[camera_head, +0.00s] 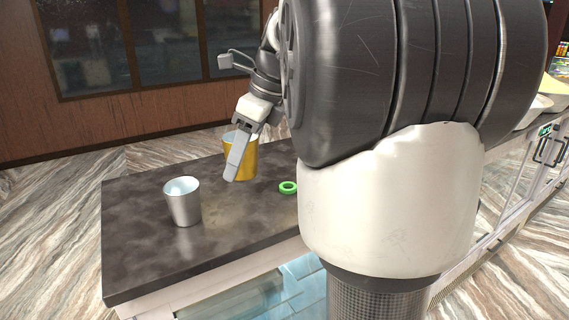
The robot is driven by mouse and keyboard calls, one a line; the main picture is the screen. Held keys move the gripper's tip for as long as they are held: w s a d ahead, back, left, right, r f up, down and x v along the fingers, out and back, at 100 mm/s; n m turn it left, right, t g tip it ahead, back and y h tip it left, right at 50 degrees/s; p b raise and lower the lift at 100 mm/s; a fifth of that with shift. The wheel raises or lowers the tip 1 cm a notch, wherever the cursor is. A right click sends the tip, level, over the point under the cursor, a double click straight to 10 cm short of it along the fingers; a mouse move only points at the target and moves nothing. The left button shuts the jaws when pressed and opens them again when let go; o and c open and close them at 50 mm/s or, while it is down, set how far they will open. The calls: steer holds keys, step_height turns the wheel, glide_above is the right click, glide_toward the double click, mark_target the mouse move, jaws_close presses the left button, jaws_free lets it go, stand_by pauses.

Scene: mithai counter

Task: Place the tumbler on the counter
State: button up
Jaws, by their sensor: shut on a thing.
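A gold tumbler (250,161) stands upright at the far side of the dark counter (140,261). My gripper (233,171) reaches down at it, with one pale finger across its near side. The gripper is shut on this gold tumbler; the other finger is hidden. The tumbler's base is at or just above the counter top, and I cannot tell whether it touches. A silver tumbler (184,206) stands upright on the counter, nearer and to the left, apart from my gripper.
A small green ring (288,187) lies on the counter right of the gold tumbler. My arm hides the counter's middle right. White bowls (535,108) stand at the far right. The counter's left and near parts are bare.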

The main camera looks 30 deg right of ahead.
steer(key=f, duration=0.4)
steer(key=shift+s+f, duration=0.2)
steer(key=shift+f, duration=0.2)
steer(key=shift+f+b, duration=0.45)
steer(key=shift+f, duration=1.8)
steer(key=shift+f, duration=0.1)
steer(key=o, duration=1.1)
